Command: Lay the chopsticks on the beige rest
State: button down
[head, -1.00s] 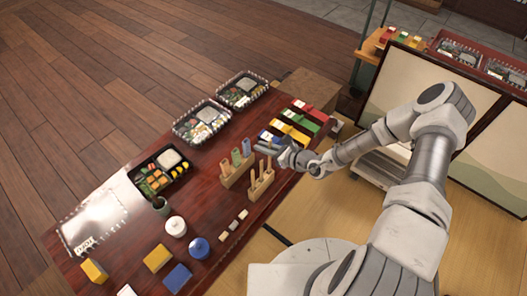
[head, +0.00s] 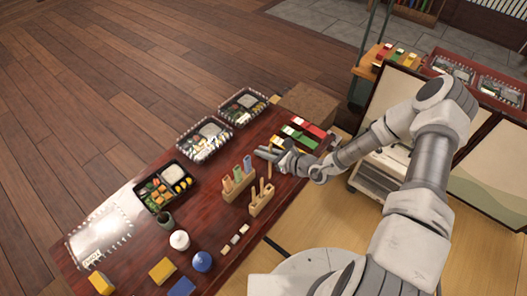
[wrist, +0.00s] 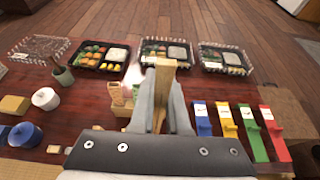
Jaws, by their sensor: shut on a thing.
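My gripper (head: 268,154) is shut on light wooden chopsticks (wrist: 163,88), which stand upright between the fingers in the wrist view. Other wooden sticks still stand in that holder. Several small rests lie in a row on the dark red table in front of the holder. The beige rest (head: 225,250) seems to be the near-left one, but their colours are hard to tell apart. My gripper is well behind and right of the rests.
A second holder (head: 232,190) with coloured items stands left of the first. Bento boxes (head: 204,140) line the far edge. Coloured cases (head: 300,138) lie at the right end. A white pot (head: 179,240) and a blue pot (head: 202,262) stand left of the rests.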

aim_at(270, 146)
jog(key=shift+r+p, duration=1.6)
jog(key=shift+r, duration=0.45)
